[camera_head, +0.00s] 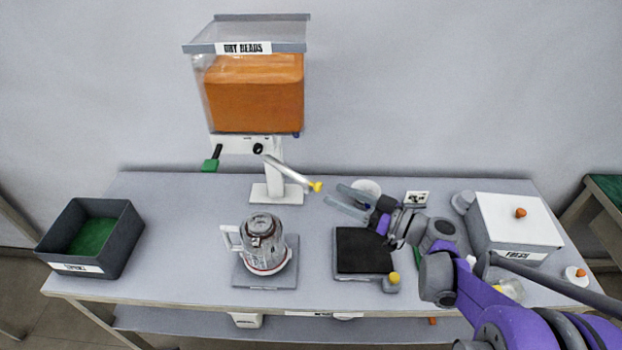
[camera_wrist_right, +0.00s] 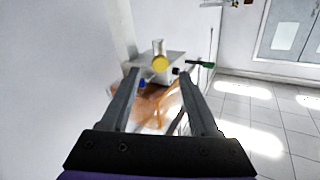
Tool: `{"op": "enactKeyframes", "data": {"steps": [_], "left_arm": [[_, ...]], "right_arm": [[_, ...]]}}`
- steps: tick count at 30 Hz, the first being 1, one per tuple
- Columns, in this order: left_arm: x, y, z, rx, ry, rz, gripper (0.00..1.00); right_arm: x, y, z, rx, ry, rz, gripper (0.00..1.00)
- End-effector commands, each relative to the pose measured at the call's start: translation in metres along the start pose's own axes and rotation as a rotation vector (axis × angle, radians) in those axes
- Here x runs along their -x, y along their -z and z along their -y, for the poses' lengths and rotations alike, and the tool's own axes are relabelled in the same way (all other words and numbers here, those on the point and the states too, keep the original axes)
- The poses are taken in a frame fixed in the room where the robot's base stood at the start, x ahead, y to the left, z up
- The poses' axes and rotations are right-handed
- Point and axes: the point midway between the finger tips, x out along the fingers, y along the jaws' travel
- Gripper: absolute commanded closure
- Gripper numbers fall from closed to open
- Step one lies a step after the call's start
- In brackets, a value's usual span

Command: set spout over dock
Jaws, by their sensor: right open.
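The spout (camera_head: 287,173) is a pale tube with a yellow tip (camera_head: 317,186); it slants out to the right from below the bead hopper. In the right wrist view the yellow tip (camera_wrist_right: 159,63) shows ahead, between and beyond the fingers. My right gripper (camera_head: 339,197) is open and empty, its fingers pointing left just right of the yellow tip, apart from it. A grey square plate (camera_head: 240,275), which may be the dock, lies on the table left of centre. A glass canister (camera_head: 264,240) with a white handle stands on it. My left gripper is not in view.
The hopper of orange beads (camera_head: 255,92) stands on a white post with a green handle (camera_head: 210,165). A black pad (camera_head: 362,252) with a yellow knob lies under my right arm. A grey bin (camera_head: 122,225) is at left, a white-lidded box (camera_head: 513,222) at right.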

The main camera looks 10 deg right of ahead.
Motion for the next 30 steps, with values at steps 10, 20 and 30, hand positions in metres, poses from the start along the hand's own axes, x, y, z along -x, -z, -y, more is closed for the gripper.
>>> {"op": "enactKeyframes", "data": {"steps": [10, 20, 30], "left_arm": [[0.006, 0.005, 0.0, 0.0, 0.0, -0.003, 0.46], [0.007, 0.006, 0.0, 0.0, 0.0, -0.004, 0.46], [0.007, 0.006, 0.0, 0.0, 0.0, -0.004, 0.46]], "right_arm": [[-0.067, 0.0, 0.002, -0.001, 0.005, 0.002, 0.38], [-0.092, 0.0, 0.001, -0.002, 0.001, 0.002, 0.38], [-0.092, 0.0, 0.001, -0.002, 0.0, 0.003, 0.58]]}}
